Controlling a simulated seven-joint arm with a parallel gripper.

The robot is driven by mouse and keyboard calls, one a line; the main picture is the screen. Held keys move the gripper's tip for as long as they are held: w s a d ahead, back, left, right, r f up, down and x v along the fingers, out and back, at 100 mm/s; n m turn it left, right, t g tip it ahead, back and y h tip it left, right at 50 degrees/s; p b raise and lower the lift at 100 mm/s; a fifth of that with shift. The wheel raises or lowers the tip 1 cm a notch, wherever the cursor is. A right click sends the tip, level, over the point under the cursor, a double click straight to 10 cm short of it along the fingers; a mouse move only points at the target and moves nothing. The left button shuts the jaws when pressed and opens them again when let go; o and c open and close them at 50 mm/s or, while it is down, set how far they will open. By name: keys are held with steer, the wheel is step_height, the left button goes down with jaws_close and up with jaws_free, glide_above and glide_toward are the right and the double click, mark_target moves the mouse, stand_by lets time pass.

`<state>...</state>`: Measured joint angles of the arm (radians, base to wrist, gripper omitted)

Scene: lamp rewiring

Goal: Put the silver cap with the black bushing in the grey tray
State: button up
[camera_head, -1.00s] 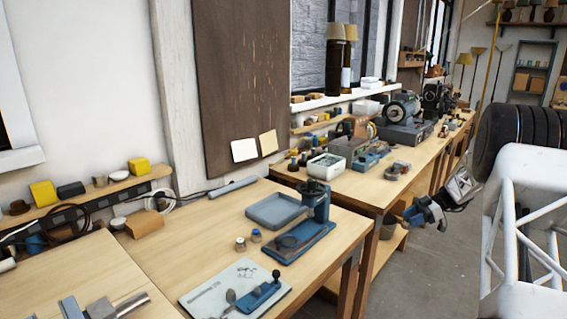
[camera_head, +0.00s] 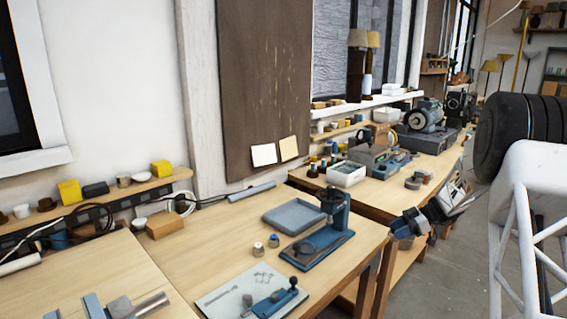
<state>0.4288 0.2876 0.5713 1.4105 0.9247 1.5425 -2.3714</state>
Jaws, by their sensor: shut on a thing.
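The grey tray (camera_head: 293,213) lies on the wooden bench, left of the blue press (camera_head: 325,240), and looks empty. Two small silver caps stand on the bench in front of it, one with a brownish top (camera_head: 259,249) and one with a blue top (camera_head: 274,241). I see no cap with a black bushing on the bench. My gripper (camera_head: 406,224) is over the bench's right edge, right of the press and apart from the tray. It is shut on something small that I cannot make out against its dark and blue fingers.
The blue press stands between my gripper and the tray. A pale mat (camera_head: 232,297) with a blue fixture lies at the front. A cardboard-coloured block (camera_head: 165,224) and a grey bar (camera_head: 252,191) lie behind. A second bench with a white bin (camera_head: 346,174) stands farther back.

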steer(key=shift+a, duration=0.65)
steer(key=shift+d, duration=0.1)
steer(key=d, duration=1.6)
steer(key=a, duration=4.4)
steer(key=shift+a, duration=0.2)
steer(key=shift+a+f, duration=0.2)
steer(key=shift+a, duration=0.1)
steer(key=shift+a+f, duration=0.15)
steer(key=shift+f, duration=0.6)
